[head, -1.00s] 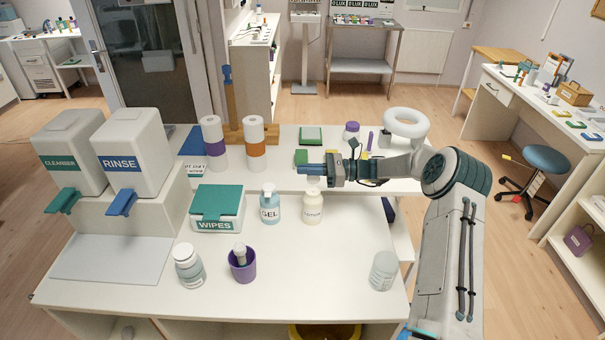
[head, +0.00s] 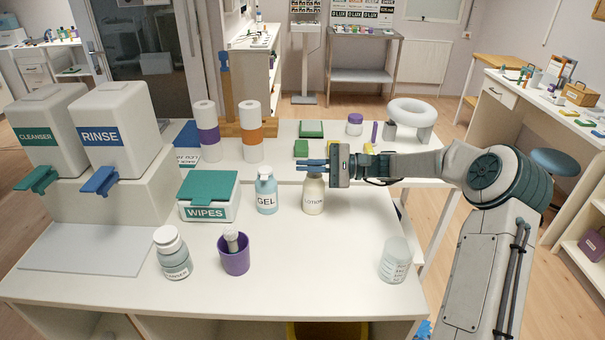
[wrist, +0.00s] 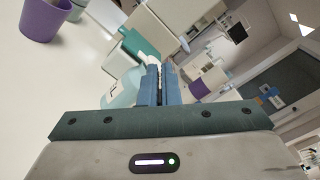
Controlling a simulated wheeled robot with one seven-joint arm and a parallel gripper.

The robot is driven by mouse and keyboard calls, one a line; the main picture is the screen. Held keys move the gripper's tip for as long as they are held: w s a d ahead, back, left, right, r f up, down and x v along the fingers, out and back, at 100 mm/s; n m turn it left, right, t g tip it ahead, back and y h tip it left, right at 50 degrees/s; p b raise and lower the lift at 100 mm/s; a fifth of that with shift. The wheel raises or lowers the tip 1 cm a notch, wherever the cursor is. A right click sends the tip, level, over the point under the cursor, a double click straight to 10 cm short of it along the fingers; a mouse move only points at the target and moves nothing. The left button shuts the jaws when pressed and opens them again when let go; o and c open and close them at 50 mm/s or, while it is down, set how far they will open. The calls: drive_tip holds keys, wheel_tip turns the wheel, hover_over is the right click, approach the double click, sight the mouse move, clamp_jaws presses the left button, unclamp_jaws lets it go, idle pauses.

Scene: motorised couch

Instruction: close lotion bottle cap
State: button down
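The cream lotion bottle (head: 314,197) stands upright on the white counter in the head view, right of the gel bottle. My gripper (head: 312,165) lies level at the top of the lotion bottle, reaching in from the right. Its blue fingers cover the cap area, so I cannot tell whether the cap is open or shut, or whether the fingers touch it. In the wrist view the two blue fingers (wrist: 160,84) are close together with nothing visible held between them. The lotion bottle cannot be made out in the wrist view.
The teal gel bottle (head: 266,194) stands close on the left, with the wipes box (head: 209,211) beyond it. A purple cup (head: 235,258), a white-lidded bottle (head: 174,262) and a clear beaker (head: 394,262) stand nearer. The counter before the lotion is clear.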

drive_tip(key=f+n+b, duration=0.1)
drive_tip(key=n+b, duration=0.1)
drive_tip(key=f+n+b, duration=0.1)
drive_tip(key=n+b, duration=0.1)
drive_tip(key=b, duration=0.1)
drive_tip(key=s+n+b, duration=0.1)
drive_tip(key=n+b, duration=0.1)
drive_tip(key=b, duration=0.1)
drive_tip(key=shift+s+f, duration=0.1)
drive_tip(key=shift+f, duration=0.3)
drive_tip(key=shift+n, duration=0.3)
drive_tip(key=c, duration=1.6)
unclamp_jaws()
drive_tip(key=shift+c, duration=0.2)
drive_tip(key=d, duration=1.3)
drive_tip(key=shift+d, duration=0.35)
drive_tip(key=shift+o, duration=0.3)
drive_tip(key=shift+r, duration=0.1)
